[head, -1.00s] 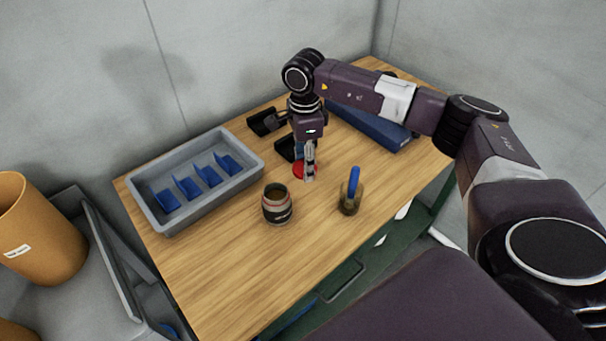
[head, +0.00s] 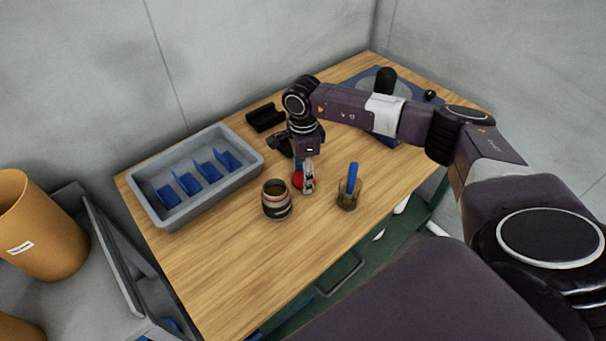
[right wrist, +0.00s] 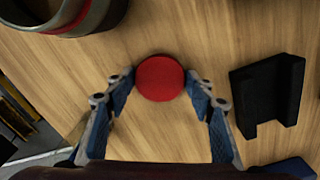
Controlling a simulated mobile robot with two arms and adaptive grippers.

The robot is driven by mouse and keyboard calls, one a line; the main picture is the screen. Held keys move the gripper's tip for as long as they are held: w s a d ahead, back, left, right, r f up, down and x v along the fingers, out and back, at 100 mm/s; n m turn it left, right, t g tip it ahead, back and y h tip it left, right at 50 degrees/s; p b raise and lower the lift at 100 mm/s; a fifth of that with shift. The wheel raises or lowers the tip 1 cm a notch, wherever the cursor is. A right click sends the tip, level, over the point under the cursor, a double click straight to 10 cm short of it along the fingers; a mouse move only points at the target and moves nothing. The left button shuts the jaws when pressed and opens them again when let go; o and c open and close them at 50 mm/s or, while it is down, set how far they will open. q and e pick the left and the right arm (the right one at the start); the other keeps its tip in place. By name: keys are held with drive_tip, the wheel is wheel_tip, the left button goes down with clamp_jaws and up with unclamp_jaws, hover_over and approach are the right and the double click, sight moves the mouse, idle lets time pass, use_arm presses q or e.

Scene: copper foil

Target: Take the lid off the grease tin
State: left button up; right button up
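The grease tin (head: 276,202) stands upright on the table, dark with pale and red bands. Its top is open and brown inside; it also shows at the top left of the right wrist view (right wrist: 68,22). The round red lid (head: 298,181) is off the tin, to its right. My right gripper (head: 307,190) points down at the lid. In the right wrist view its fingertips (right wrist: 160,78) are spread on either side of the lid (right wrist: 160,72), with narrow gaps showing. Whether the lid rests fully on the wood is hard to tell. My left gripper is out of view.
A grey tray (head: 247,178) with blue dividers stands left of the tin. A glass jar (head: 348,196) holding a blue-handled tool stands to the right. Black holders (head: 265,117) and a blue mat (head: 425,92) lie farther back. The front wood is clear.

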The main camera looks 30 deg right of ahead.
drive_tip(key=shift+o, duration=1)
